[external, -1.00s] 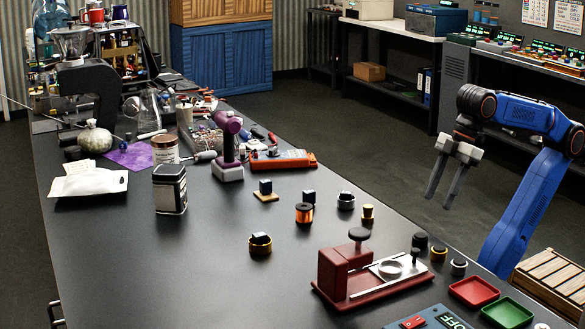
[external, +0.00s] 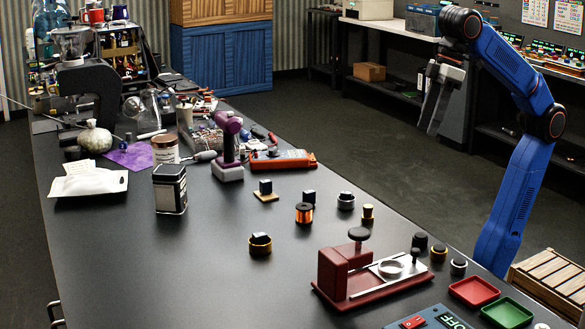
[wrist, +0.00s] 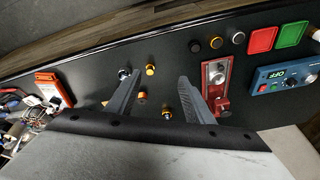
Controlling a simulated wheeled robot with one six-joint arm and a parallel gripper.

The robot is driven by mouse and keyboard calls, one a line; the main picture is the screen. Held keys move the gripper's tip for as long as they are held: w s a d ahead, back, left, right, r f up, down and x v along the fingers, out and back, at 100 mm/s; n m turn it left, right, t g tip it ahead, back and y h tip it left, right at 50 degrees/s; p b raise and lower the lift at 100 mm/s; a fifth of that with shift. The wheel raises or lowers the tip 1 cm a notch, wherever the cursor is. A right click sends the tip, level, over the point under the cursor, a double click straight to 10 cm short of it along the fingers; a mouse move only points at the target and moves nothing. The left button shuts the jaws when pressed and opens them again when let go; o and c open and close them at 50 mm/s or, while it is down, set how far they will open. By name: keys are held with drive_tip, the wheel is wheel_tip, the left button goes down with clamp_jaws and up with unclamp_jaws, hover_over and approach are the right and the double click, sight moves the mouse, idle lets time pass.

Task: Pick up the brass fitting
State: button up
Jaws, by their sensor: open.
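The brass fitting (external: 367,213) looks like a small gold piece with a dark base, standing upright on the dark table near its right edge. In the wrist view the fitting (wrist: 150,70) shows between my two fingers, closer to the left one. My gripper (external: 428,120) is open and empty, high above the table's level and apart from the fitting. In the wrist view my gripper (wrist: 160,78) has its fingers spread wide.

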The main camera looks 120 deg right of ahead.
drive_tip(key=w+d+m+g, duration=0.3)
drive_tip(key=w+m, duration=0.6)
drive_tip(key=w, duration=0.1)
drive_tip(key=m+h, duration=0.1)
drive_tip(key=m, duration=0.1)
hover_over(368, 206)
drive_tip(key=a, duration=0.2)
drive_tip(key=shift+f, duration=3)
drive_tip(key=f, duration=0.5)
drive_tip(key=d+f, duration=0.1)
drive_tip(key=f, duration=0.5)
drive_tip(key=d+f, duration=0.1)
drive_tip(key=f, duration=0.5)
drive_tip(key=c, duration=1.1)
